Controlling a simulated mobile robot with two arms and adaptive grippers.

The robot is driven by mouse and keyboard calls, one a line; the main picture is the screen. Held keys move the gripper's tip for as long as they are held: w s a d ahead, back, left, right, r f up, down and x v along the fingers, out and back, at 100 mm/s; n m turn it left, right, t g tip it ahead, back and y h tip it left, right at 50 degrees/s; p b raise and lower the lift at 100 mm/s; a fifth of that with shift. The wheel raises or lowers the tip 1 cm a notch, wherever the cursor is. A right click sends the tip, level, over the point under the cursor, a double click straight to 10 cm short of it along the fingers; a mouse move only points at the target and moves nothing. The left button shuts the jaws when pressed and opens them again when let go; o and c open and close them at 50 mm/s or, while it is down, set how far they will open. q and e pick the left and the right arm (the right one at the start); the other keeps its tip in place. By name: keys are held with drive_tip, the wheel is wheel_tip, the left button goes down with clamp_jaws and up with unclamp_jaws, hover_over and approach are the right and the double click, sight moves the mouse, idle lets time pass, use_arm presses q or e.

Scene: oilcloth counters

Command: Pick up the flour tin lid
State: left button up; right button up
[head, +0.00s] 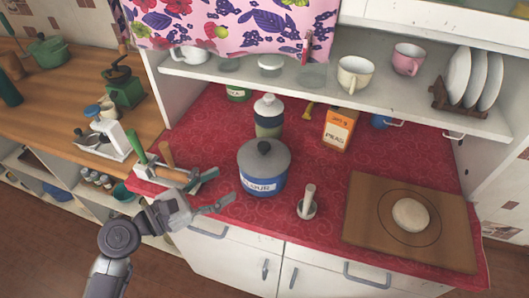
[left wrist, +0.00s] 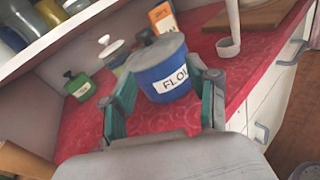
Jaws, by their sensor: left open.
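The flour tin (head: 262,181) is blue with a white label and stands upright on the red oilcloth counter. Its grey lid (head: 264,157) with a dark round knob sits on top of it. In the left wrist view the flour tin (left wrist: 167,78) stands just beyond my fingers, with the lid (left wrist: 158,49) on it. My left gripper (head: 216,191) is open and empty, to the left of the tin and lower than its lid. In the left wrist view the gripper (left wrist: 165,97) has its fingers spread either side of the tin's lower outline. My right gripper is not in view.
A white mortar with a pestle (head: 307,204) stands right of the tin. A bottle-shaped jar (head: 268,117) and an orange peas box (head: 338,129) stand behind. A wooden board (head: 365,220) with dough lies at right. A shelf (head: 300,80) with cups overhangs the counter's back.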

sight(259, 148)
use_arm(q)
drive_tip(key=w+d, duration=0.2)
drive_tip(key=w+d+r+n+p, duration=0.1)
drive_tip(key=w+d, duration=0.1)
drive_tip(key=w+d+r+n+p, duration=0.1)
drive_tip(key=w+d, duration=0.1)
drive_tip(key=shift+w+t, duration=0.1)
drive_tip(key=shift+t, duration=0.2)
drive_tip(key=shift+w+d+r+p, duration=0.15)
drive_tip(key=shift+w+d+p, duration=0.15)
drive_tip(key=shift+w+p, duration=0.1)
drive_tip(key=p+x, duration=0.1)
drive_tip(key=x, duration=0.2)
drive_tip(key=shift+w+d+r, duration=0.15)
drive_tip(key=shift+w+d, duration=0.05)
drive_tip(key=shift+w, duration=0.05)
drive_tip(key=shift+w+d, duration=0.3)
drive_tip(key=shift+d, duration=0.1)
drive_tip(key=shift+a, duration=0.1)
drive_tip(key=shift+s, duration=0.1)
drive_tip(key=c, duration=0.5)
clamp_jaws()
